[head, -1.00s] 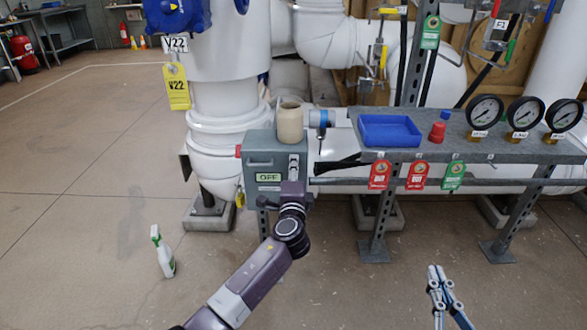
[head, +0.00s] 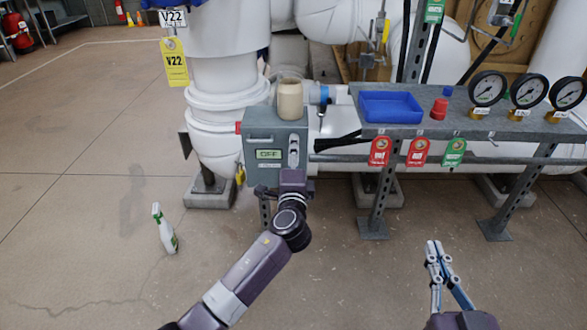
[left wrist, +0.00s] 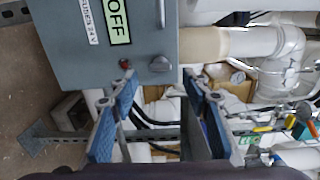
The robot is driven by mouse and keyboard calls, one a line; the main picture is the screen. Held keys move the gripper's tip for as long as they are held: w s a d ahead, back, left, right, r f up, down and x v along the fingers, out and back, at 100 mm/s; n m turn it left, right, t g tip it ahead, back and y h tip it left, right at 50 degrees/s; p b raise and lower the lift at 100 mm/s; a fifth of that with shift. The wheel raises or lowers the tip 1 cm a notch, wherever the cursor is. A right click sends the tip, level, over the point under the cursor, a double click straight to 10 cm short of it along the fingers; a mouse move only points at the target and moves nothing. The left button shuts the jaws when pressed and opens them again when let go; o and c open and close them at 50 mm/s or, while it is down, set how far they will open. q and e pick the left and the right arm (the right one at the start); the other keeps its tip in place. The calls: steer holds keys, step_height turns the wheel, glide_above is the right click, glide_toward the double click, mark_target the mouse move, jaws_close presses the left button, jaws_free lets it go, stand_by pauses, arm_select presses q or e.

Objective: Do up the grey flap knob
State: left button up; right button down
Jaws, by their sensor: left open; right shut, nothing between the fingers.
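The grey knob (left wrist: 160,64) is a small round knob on the face of the grey box (head: 260,131), beside a small red button or lamp (left wrist: 125,63). In the left wrist view the box face (left wrist: 75,50) fills the upper left, with its "OFF" display (left wrist: 115,20). My left gripper (left wrist: 160,80) is open, its blue-padded fingers on either side of the knob's line and apart from it. I cannot tell how far short of it they are. In the head view the knob cannot be made out. My right gripper (head: 433,246) is shut and empty over the floor at lower right.
A beige jar (head: 290,100) stands on the box. To the right, a grey shelf (head: 455,128) carries a blue tray (head: 390,119), a red-and-blue item (head: 438,108) and gauges (head: 488,90). White pipes rise behind the box.

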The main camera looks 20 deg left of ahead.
arm_select(q)
steer(key=v, duration=0.7)
steer(key=shift+s, duration=0.25)
steer(key=shift+d, duration=0.1)
